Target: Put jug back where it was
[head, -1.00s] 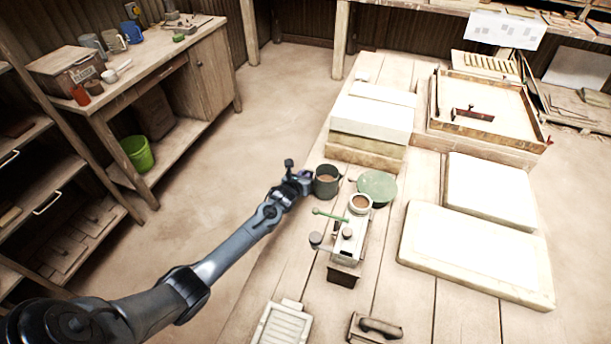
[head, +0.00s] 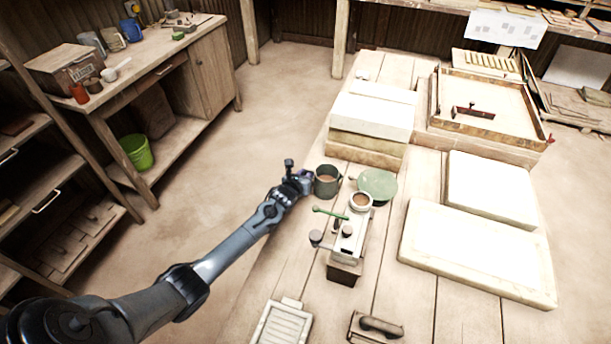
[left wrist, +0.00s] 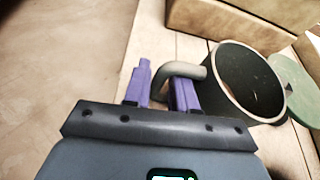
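The jug (head: 327,182) is a dark grey-green open vessel with brownish contents, upright on or just over the table left of a green disc. In the left wrist view the jug (left wrist: 245,85) is at the right, its handle pointing toward me. My left gripper (head: 302,181) is at the jug's left side. My right gripper is not in view.
Close by on the table (head: 290,265) are the green disc (head: 378,185) and a metal press (head: 346,242) with a small cup (head: 360,201). Pale slabs (head: 475,250) lie at the right. A stack of blocks (head: 368,130) stands behind. The table's left edge runs beside my left arm.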

